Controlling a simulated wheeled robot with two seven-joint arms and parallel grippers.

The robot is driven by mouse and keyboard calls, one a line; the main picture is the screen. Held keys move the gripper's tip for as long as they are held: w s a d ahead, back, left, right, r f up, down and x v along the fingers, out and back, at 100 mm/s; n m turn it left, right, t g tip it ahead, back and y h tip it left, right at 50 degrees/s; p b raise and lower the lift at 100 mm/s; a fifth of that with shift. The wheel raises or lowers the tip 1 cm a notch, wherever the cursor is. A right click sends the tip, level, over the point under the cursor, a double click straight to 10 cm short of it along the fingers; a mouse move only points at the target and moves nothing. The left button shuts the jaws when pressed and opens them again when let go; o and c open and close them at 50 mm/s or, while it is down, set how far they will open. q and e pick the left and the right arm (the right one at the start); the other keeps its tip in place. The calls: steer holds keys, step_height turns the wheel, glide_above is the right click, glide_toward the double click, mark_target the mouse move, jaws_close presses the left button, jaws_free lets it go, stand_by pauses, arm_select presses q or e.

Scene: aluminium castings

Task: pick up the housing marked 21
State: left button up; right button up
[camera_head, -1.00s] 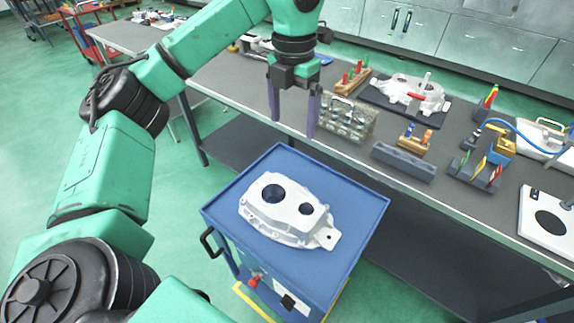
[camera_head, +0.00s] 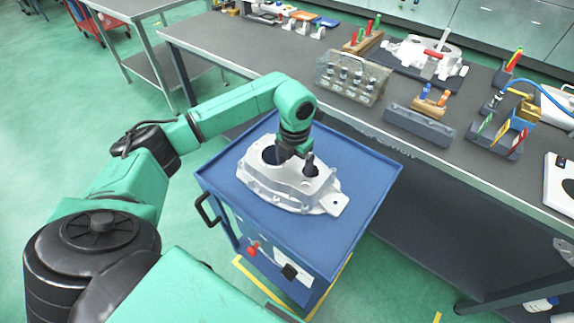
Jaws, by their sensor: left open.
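A silver-white cast housing (camera_head: 262,180) with two round bores lies flat on the blue top of a cart (camera_head: 350,160). No number on it can be read from here. My left gripper (camera_head: 293,166) is right over the housing, pointing down between its two bores. One finger shows at the smaller, right bore; the other is mostly hidden by the wrist and the dark larger bore. I cannot tell how deep the fingertips reach or whether they touch. The gripper is open. A second light casting (camera_head: 440,66) stands on the grey bench behind.
The grey bench (camera_head: 300,62) runs behind the cart. It carries a clear rack of cylinders (camera_head: 352,78), a grey block (camera_head: 420,126) and colored tools in holders. A black handle (camera_head: 207,210) sticks out of the cart's left side. Green floor is free at left.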

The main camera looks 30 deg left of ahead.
arm_select(q)
steer(key=shift+f, duration=0.9)
jaws_close()
steer(key=shift+w+r, duration=0.15)
